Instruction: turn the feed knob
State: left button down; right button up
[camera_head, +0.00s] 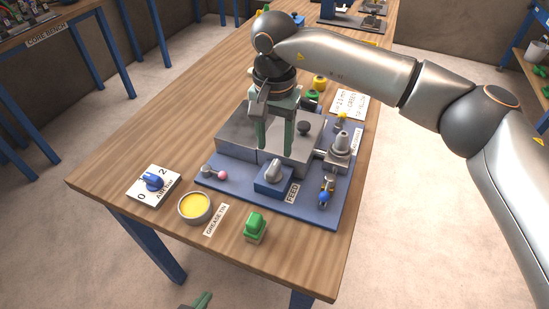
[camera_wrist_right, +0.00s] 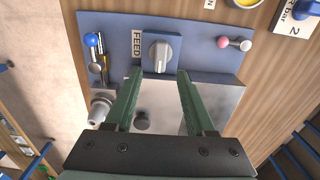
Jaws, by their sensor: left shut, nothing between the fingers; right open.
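The feed knob (camera_head: 275,169) is a grey knob on a blue block beside the FEED label (camera_head: 292,192), near the front of the blue base plate. It also shows in the right wrist view (camera_wrist_right: 160,52), its ridge roughly upright in the picture. My right gripper (camera_head: 272,148) is open and empty, pointing down above the metal blocks behind the knob. In the right wrist view its fingertips (camera_wrist_right: 160,74) are apart, just below the knob in the picture, with no visible contact. Only the green tip of my left gripper (camera_head: 203,299) shows at the bottom edge, away from the knob.
Around the knob stand a pink-tipped lever (camera_head: 222,175), a blue-tipped lever (camera_head: 323,196) and a metal fitting (camera_head: 340,146).

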aim_at(274, 164)
notch_tip(274, 164, down, 6)
jog(key=shift+f, duration=0.2)
grip_shut()
dwell(0.5)
